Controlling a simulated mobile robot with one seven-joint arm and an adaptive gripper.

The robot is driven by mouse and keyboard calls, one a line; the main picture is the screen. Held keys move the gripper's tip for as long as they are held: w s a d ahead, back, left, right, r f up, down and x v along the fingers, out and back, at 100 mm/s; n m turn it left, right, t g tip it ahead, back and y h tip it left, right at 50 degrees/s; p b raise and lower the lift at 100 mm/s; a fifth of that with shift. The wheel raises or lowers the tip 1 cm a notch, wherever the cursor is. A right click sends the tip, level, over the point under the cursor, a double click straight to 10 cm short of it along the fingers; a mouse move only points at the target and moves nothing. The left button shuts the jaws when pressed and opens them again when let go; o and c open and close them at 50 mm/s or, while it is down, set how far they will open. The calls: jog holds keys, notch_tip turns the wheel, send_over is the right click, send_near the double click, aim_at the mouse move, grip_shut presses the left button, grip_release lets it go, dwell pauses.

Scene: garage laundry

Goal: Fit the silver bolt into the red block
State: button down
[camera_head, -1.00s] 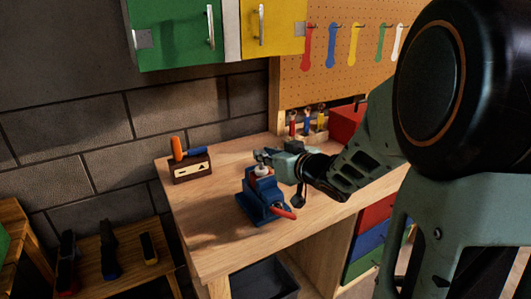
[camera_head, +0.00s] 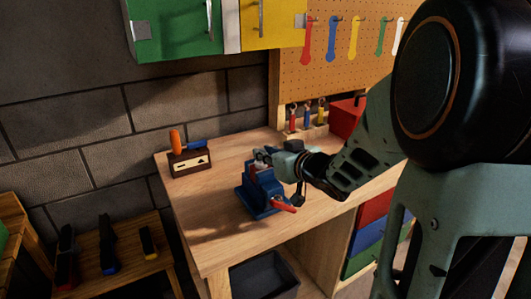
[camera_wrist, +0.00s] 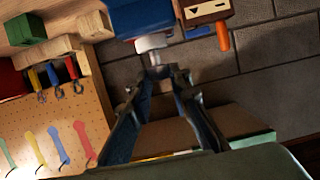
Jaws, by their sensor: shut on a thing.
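The silver bolt (camera_wrist: 151,43) shows in the wrist view as a pale round piece with a narrower shank, at the tips of my fingers. My gripper (camera_wrist: 160,78) is shut on it. The blue vise (camera_head: 262,195), with a red handle (camera_head: 284,207), stands near the left front of the workbench. In the head view my gripper (camera_head: 263,158) is right at the top of the vise, and its fingers largely hide the bolt. The vise's blue body (camera_wrist: 140,16) lies just beyond the bolt in the wrist view.
A wooden holder (camera_head: 190,163) with orange and blue handles stands behind the vise to the left. A red box (camera_head: 346,117) and a rack of coloured tools (camera_head: 307,130) are at the back right. The front left of the workbench (camera_head: 205,225) is clear.

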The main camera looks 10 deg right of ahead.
jog(key=shift+f+b, duration=0.45)
jog(key=shift+f, duration=0.3)
jog(key=shift+f, duration=0.15)
jog(key=c, duration=1.7)
grip_release()
jog(key=v, duration=0.7)
jog(key=shift+s, duration=0.25)
